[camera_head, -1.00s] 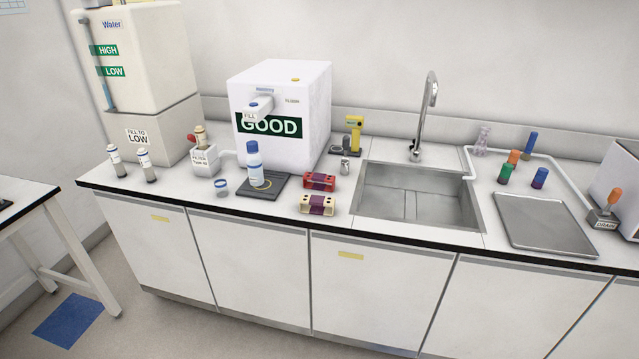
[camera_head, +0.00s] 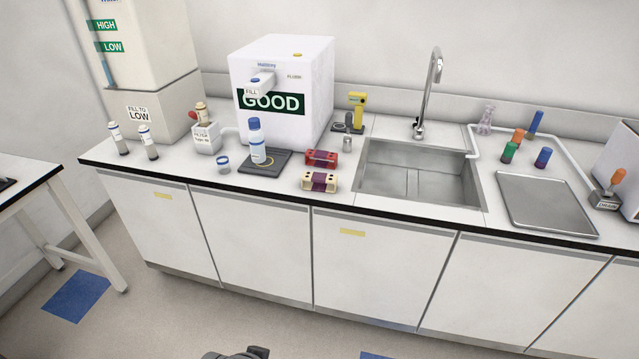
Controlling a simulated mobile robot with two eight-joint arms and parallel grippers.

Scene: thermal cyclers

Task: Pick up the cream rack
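The cream rack (camera_head: 332,184) lies on the white counter near its front edge, left of the sink. It is a small block with holes and a dark purple middle band. A red rack (camera_head: 310,158) of like shape sits just behind it, with a small gap between them. Neither of my grippers can be made out in the view. A dark piece of hardware, probably part of me, shows at the bottom edge, well below and apart from the rack.
A bottle (camera_head: 257,142) stands on a dark pad (camera_head: 282,158) left of the racks. A white machine (camera_head: 318,95) stands behind. The sink (camera_head: 420,175) is to the right, with a metal tray (camera_head: 545,205) beyond. Floor in front of the cabinets is clear.

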